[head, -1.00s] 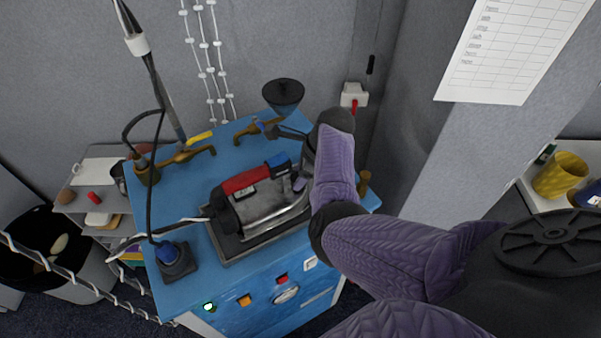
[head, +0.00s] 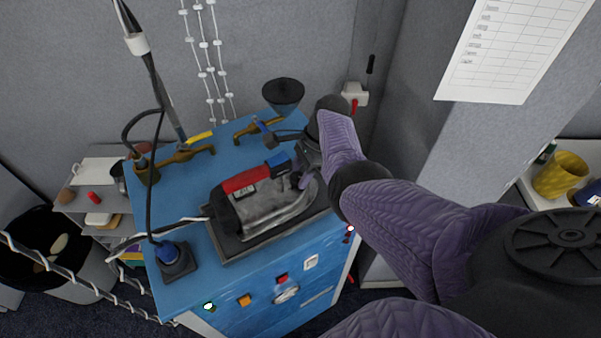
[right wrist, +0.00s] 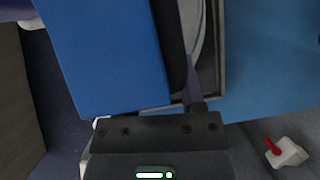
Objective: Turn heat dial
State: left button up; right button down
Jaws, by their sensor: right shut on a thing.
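A machine with a grey, shiny body and a red and blue top (head: 262,195) lies in a dark tray (head: 232,248) on a blue cabinet (head: 190,283). My right gripper (head: 304,180) is at the machine's right end, shut on a part there. That part is mostly hidden by the gripper, and I cannot make out a dial mark on it. In the right wrist view a purple finger (right wrist: 192,88) reaches to the tray and machine edge. A round white dial or gauge (head: 286,293) sits on the cabinet front, apart from the gripper. My left gripper is not in view.
A dark funnel (head: 284,93) and brass pipes (head: 185,155) stand at the cabinet's back. A grey pillar (head: 425,120) stands close on the right. A black bin (head: 60,245) is at far left.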

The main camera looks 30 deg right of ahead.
jog(key=n+b, duration=0.1)
jog(key=n, duration=0.1)
jog(key=n+g+b, duration=0.1)
jog(key=shift+w+f+n+b, duration=0.2)
jog(key=shift+n+b, duration=0.1)
jog(key=shift+n, duration=0.1)
jog(key=n+g+b, duration=0.1)
jog(key=n+b, duration=0.1)
jog(key=n+g+b, duration=0.1)
jog(key=n+b, duration=0.1)
jog(key=b, duration=0.1)
jog(key=shift+n+h, duration=0.4)
jog(key=shift+w+r+n+g+b, duration=0.1)
jog(key=shift+n+g+b, duration=0.2)
jog(key=shift+n+b, duration=0.5)
jog(key=shift+a+r, duration=0.1)
jog(key=shift+c, duration=1)
grip_release()
jog(key=shift+h, duration=0.3)
